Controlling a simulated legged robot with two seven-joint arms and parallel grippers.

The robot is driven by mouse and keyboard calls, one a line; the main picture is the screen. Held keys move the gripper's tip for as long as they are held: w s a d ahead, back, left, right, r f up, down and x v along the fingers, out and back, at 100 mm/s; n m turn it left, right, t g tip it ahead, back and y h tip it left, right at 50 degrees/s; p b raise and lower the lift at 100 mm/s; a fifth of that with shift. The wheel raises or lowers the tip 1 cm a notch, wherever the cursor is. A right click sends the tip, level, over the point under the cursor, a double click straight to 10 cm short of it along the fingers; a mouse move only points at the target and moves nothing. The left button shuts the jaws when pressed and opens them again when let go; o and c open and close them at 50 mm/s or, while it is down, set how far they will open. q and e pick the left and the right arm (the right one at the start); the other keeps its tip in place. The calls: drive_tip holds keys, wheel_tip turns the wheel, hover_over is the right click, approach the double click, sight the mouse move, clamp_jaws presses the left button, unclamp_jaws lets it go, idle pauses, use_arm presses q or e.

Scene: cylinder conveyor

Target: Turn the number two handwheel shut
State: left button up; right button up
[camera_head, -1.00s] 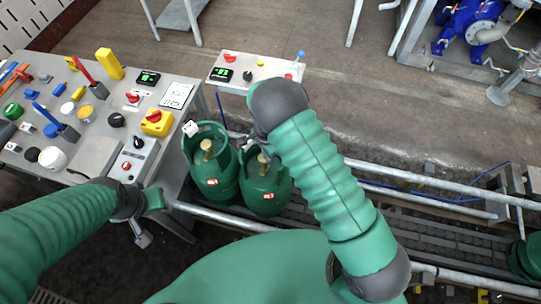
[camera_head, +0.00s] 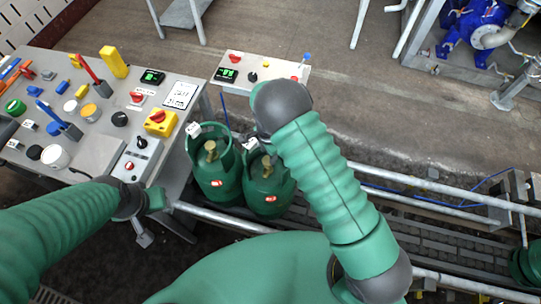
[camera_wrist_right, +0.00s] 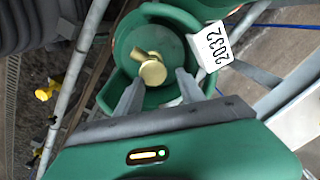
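Two green gas cylinders stand side by side on the conveyor in the head view, the left one (camera_head: 215,188) and the right one (camera_head: 268,197). Each has a brass valve inside its collar; the left valve (camera_head: 210,150) and the right valve (camera_head: 267,165) show. My right gripper (camera_wrist_right: 158,88) is open in the right wrist view, its two fingers apart on either side of a brass handwheel (camera_wrist_right: 152,72) inside a green collar. Contact is not clear.
A control desk (camera_head: 95,155) with several knobs and switches is at the left. A small panel (camera_head: 262,72) stands behind the cylinders. Conveyor rails (camera_head: 430,185) run to the right, where another green cylinder (camera_head: 524,265) is partly visible. Blue machinery (camera_head: 475,25) is at top right.

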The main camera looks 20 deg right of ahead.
sight(268, 164)
use_arm(q)
drive_tip(key=shift+d+f, duration=0.1)
drive_tip(key=shift+f, duration=0.15)
use_arm(e)
drive_tip(key=shift+s+a+f+g, duration=0.2)
drive_tip(key=shift+s+a+f, duration=0.05)
drive_tip(key=shift+s+f, duration=0.3)
drive_tip(key=shift+s+a+f+g, duration=0.2)
drive_tip(key=shift+s+f, duration=0.2)
drive_tip(key=shift+s, duration=0.2)
drive_tip(key=shift+r, duration=0.15)
drive_tip(key=shift+w+r, duration=0.2)
drive_tip(key=shift+r, duration=0.1)
drive_tip(key=r, duration=0.3)
drive_tip(key=w+r, duration=0.1)
drive_tip(key=r, duration=0.2)
drive_tip(key=shift+w+d+r, duration=0.1)
drive_tip(key=shift+w+r, duration=0.1)
use_arm(q)
drive_tip(key=shift+w+f, duration=0.4)
drive_tip(key=shift+w, duration=0.25)
use_arm(e)
wheel_tip(268, 164, up, 11)
drive_tip(key=shift+d+t, duration=0.3)
drive_tip(key=shift+d, duration=0.15)
